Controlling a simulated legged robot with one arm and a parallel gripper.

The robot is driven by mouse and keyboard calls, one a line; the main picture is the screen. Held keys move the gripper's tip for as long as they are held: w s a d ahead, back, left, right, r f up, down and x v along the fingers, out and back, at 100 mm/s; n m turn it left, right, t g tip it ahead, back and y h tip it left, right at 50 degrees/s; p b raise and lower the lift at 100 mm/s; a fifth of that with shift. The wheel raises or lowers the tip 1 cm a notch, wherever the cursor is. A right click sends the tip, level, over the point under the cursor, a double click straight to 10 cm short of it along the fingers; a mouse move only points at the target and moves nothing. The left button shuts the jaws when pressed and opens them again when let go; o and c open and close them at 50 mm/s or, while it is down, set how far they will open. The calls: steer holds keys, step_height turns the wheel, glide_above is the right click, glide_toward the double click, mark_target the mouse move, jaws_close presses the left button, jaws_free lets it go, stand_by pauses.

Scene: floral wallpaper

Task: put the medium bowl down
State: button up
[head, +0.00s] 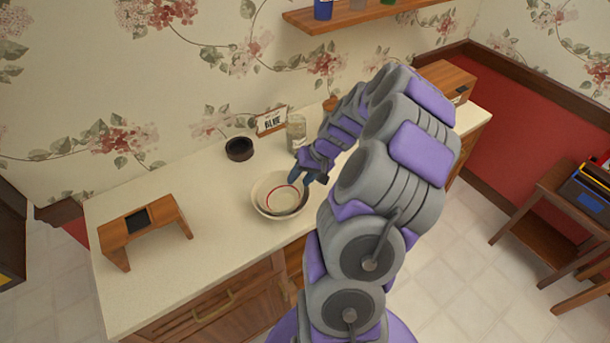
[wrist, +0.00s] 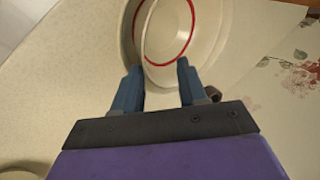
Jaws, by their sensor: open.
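The medium bowl (head: 277,205) is cream with a red ring inside. It sits upright on the pale countertop (head: 190,270), near the front edge. It also shows at the top of the wrist view (wrist: 207,40). My gripper (head: 312,180) is at the bowl's right rear rim in the head view. In the wrist view my gripper (wrist: 158,80) has its two blue fingers apart, with the bowl's near rim at or between the tips. Whether a finger touches the bowl I cannot tell.
A small wooden stand (head: 146,225) is to the left. A dark round pot (head: 239,149), a sign (head: 271,121) and a glass jar (head: 296,132) stand behind the bowl. A wooden box (head: 447,80) is at the far right end. The counter between stand and bowl is clear.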

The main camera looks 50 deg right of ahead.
steer(key=r, duration=0.2)
steer(key=s+r, duration=0.1)
steer(key=r, duration=0.1)
steer(key=shift+s+d+r+p, duration=0.15)
steer(key=shift+r+p, duration=0.25)
steer(key=d+p+v, duration=0.1)
steer(key=v, duration=0.7)
steer(key=s+a+r+n+g, duration=0.1)
steer(key=a+r+n+g, duration=0.15)
steer(key=a, duration=1.05)
steer(key=s+a+r+n+g, duration=0.1)
steer(key=a+r+n+g, duration=0.2)
steer(key=a, duration=1)
steer(key=s+a+h, duration=0.2)
steer(key=s+a, duration=0.3)
steer(key=s, duration=0.3)
steer(key=s+a+n+h, duration=0.1)
steer(key=s+a, duration=0.3)
steer(key=s, duration=0.5)
steer(key=shift+a+r+h, duration=0.3)
steer(key=shift+a+h, duration=0.1)
